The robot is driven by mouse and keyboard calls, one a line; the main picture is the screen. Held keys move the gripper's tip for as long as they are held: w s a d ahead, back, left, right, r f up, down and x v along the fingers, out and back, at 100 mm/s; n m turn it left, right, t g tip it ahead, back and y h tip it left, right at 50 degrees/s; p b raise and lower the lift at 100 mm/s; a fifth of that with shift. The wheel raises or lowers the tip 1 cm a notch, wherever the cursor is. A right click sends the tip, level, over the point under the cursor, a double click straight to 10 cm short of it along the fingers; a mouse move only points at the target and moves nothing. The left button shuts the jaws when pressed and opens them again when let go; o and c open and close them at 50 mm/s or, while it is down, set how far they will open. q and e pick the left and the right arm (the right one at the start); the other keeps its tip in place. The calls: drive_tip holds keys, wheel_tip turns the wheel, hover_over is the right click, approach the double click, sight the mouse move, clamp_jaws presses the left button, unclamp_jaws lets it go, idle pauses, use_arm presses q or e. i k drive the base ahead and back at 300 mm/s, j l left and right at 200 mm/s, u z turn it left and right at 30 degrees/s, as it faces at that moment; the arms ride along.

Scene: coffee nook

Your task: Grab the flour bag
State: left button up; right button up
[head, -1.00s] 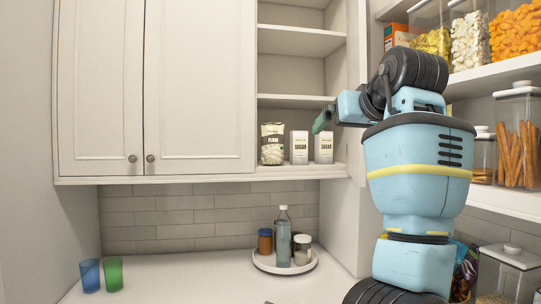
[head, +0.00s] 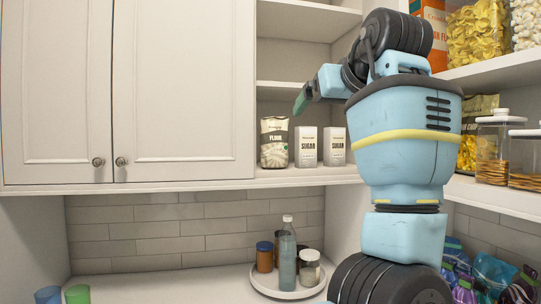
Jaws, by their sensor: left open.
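The flour bag (head: 274,143), white with a dark label band, stands upright on the bottom shelf of the open cupboard, at its left end. My left gripper (head: 302,103) is above and to the right of the bag in the picture, apart from it. Its green fingertips point down and left, and it is open with nothing seen between the fingers. My left arm fills the right middle of the view. My right gripper is not in view.
Two white sugar boxes (head: 306,146) (head: 334,147) stand just right of the flour bag. A closed cupboard door (head: 185,90) borders it on the left. Below, a round tray (head: 262,287) holds a bottle and jars. Pantry shelves (head: 495,70) with food containers are at right.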

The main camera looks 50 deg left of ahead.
sight(274, 132)
drive_tip(key=i+j, duration=0.15)
drive_tip(key=j, duration=0.25)
drive_tip(key=i+j, duration=0.1)
drive_tip(key=j, duration=0.3)
drive_tip(key=i+j, duration=0.15)
drive_tip(key=j, duration=0.2)
drive_tip(key=i+j, duration=0.15)
drive_tip(key=j, duration=0.25)
